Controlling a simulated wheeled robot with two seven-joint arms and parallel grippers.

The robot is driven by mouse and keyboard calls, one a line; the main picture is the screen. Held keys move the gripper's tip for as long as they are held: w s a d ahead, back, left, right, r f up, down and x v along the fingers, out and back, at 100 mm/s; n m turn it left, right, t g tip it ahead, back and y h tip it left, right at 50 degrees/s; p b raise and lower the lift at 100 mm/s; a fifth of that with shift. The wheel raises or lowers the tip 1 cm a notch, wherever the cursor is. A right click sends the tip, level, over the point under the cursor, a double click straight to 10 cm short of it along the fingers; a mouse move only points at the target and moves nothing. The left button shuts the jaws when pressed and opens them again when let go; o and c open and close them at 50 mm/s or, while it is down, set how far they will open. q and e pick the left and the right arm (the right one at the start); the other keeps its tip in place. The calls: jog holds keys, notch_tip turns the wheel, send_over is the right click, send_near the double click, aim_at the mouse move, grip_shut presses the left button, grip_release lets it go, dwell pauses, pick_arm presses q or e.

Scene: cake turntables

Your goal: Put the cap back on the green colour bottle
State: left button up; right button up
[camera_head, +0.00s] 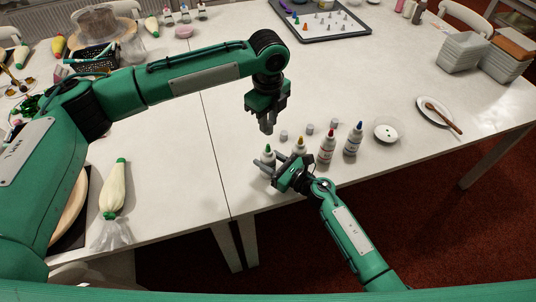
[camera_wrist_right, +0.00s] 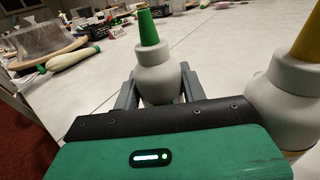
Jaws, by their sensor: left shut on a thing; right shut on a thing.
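The green colour bottle (camera_head: 267,158) is a white bottle with a green nozzle and stands upright at the near edge of the table. In the right wrist view its body (camera_wrist_right: 158,80) sits between my two fingers. My right gripper (camera_head: 271,163) is shut on it, low on the body. My left gripper (camera_head: 266,128) is above and behind the bottle, pointing down, shut on a small grey piece that looks like the cap, mostly hidden by the fingers. The green nozzle (camera_wrist_right: 148,27) is bare.
Yellow (camera_head: 299,147), red (camera_head: 327,149) and blue (camera_head: 353,141) bottles stand in a row to the right. Loose grey caps (camera_head: 284,135) lie behind them. A small saucer (camera_head: 386,139) and a plate (camera_head: 427,101) lie farther right. A piping bag (camera_head: 114,190) lies left.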

pick_arm(q)
send_near(268, 156)
jog(key=shift+w+f, duration=0.65)
jog(key=shift+w, duration=0.1)
jog(key=shift+f, duration=0.1)
jog(key=shift+f, duration=0.8)
jog(key=shift+f, duration=0.55)
jog(key=m, duration=0.4)
jog(key=shift+m, duration=0.3)
jog(key=m, duration=0.4)
jog(key=shift+m, duration=0.3)
jog(key=m, duration=0.4)
jog(key=shift+m, duration=0.4)
jog(key=m, duration=0.6)
